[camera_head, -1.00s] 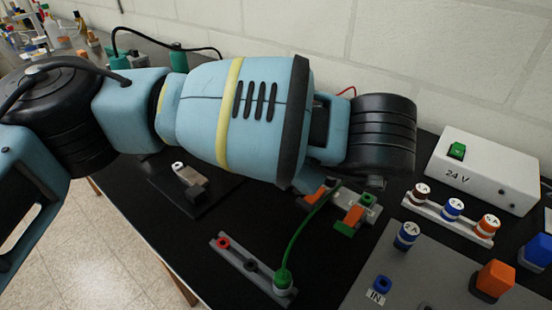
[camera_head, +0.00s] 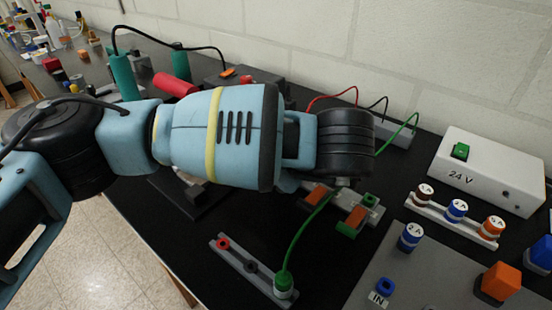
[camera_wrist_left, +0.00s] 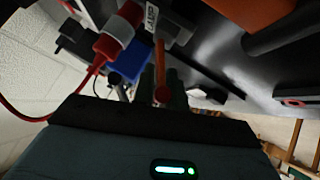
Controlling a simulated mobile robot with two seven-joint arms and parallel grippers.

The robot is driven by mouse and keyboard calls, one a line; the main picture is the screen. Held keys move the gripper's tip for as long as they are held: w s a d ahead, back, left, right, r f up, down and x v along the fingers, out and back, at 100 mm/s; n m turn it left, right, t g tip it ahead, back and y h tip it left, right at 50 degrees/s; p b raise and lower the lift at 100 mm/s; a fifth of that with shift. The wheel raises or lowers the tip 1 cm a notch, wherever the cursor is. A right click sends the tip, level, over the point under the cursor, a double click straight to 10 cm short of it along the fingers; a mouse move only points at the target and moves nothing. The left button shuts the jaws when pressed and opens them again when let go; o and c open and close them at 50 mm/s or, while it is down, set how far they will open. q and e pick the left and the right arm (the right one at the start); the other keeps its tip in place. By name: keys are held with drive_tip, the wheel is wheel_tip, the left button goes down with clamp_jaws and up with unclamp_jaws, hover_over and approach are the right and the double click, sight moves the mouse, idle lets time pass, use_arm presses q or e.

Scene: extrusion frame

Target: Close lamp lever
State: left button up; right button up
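My left arm comes in from the left in the head view, and its wrist hides the gripper there. In the left wrist view, dark finger shapes of my left gripper (camera_wrist_left: 163,88) show at the centre. A thin red lever-like bar with a round end (camera_wrist_left: 162,92) lies in line with them; I cannot tell whether they touch or grip it. A white label reading LAMP (camera_wrist_left: 152,16) is just above, beside a red-and-white plug (camera_wrist_left: 117,32). In the head view, two orange levers (camera_head: 316,194) (camera_head: 352,220) show below my wrist. My right gripper is in neither view.
A terminal strip (camera_head: 250,265) holds a green-cabled plug (camera_head: 284,282) at the front. A 24 V supply box (camera_head: 488,170) and a row of labelled plugs (camera_head: 455,215) stand to the right. Bare black bench lies around the strip.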

use_arm(q)
clamp_jaws()
drive_tip(key=shift+f, duration=0.15)
drive_tip(key=shift+s+a+t+b, duration=0.1)
drive_tip(key=shift+t+b, duration=0.2)
drive_tip(key=shift+b, duration=0.05)
drive_tip(key=t+b, duration=0.1)
drive_tip(key=f+n+t+h+b, duration=0.1)
drive_tip(key=shift+s+a+f+n+b, duration=0.1)
drive_tip(key=shift+s+a+n+b, duration=0.05)
drive_tip(key=shift+s+n+b, duration=0.15)
drive_tip(key=b, duration=0.1)
drive_tip(key=t+b, duration=0.1)
drive_tip(key=b, duration=0.1)
drive_tip(key=shift+s+a+f+n+h, duration=0.1)
drive_tip(key=shift+f+n+h, duration=0.2)
drive_tip(key=shift+n+h, duration=0.1)
drive_tip(key=shift+s+n+t+b, duration=0.1)
drive_tip(key=shift+n+t+b, duration=0.3)
drive_tip(key=shift+t+b, duration=0.55)
drive_tip(key=shift+g, duration=0.25)
